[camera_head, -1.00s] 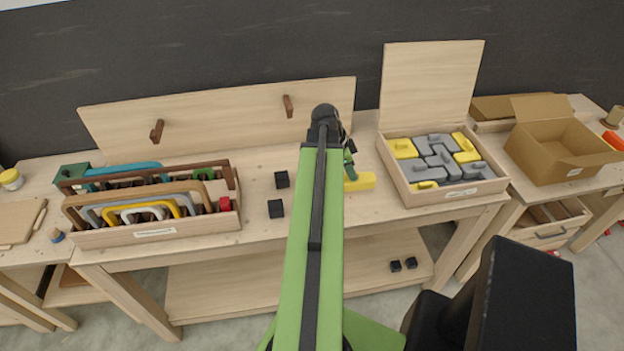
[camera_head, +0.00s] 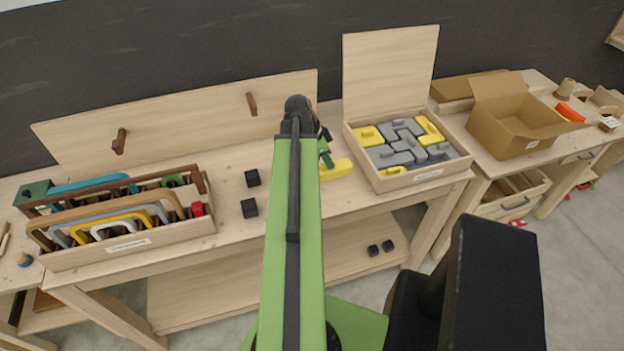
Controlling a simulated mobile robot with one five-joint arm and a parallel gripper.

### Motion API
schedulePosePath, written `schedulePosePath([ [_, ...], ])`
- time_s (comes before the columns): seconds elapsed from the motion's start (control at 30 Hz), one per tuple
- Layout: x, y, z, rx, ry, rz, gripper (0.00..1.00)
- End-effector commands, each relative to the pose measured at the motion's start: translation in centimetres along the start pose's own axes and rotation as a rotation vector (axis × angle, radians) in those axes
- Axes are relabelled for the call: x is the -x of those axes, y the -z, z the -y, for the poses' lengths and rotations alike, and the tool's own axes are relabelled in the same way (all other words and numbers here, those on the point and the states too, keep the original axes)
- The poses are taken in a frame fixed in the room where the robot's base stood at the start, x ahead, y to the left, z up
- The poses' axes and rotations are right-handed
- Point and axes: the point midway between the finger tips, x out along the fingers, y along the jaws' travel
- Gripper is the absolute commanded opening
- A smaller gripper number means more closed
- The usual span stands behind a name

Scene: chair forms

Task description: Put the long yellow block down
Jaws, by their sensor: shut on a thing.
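The long yellow block (camera_head: 337,170) shows beside the end of my arm, low over the middle workbench, left of the box of grey and yellow blocks. My gripper (camera_head: 326,158) is at its left end and shut on it. My green arm hides part of the gripper and perhaps part of the block. I cannot tell whether the block touches the bench top (camera_head: 224,222).
The wooden block box (camera_head: 409,181) with a raised lid stands close to the right. A clamp rack (camera_head: 190,226) stands at the left. Two black cubes (camera_head: 250,208) lie left of my arm. A cardboard box (camera_head: 512,128) is farther right.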

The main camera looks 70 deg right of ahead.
Motion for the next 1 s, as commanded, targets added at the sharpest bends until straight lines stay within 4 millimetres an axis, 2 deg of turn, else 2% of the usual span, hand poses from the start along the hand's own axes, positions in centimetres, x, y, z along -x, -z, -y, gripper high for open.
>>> schedulePosePath([
  [0.03,-0.9,-1.6,0.3,0.004,0.002,0.000,0.00],
  [0.1,-0.9,-3.0,0.5,0.003,0.001,0.000,0.00],
  [0.2,-0.8,-4.0,0.7,0.001,0.000,0.000,0.00],
  [0.4,-0.9,-4.4,0.8,0.000,0.000,0.000,0.00],
  [0.67,-4.7,-5.9,0.8,0.000,0.000,0.000,0.00],
  [1.0,-4.6,-5.9,0.8,0.001,0.001,0.000,0.00],
])
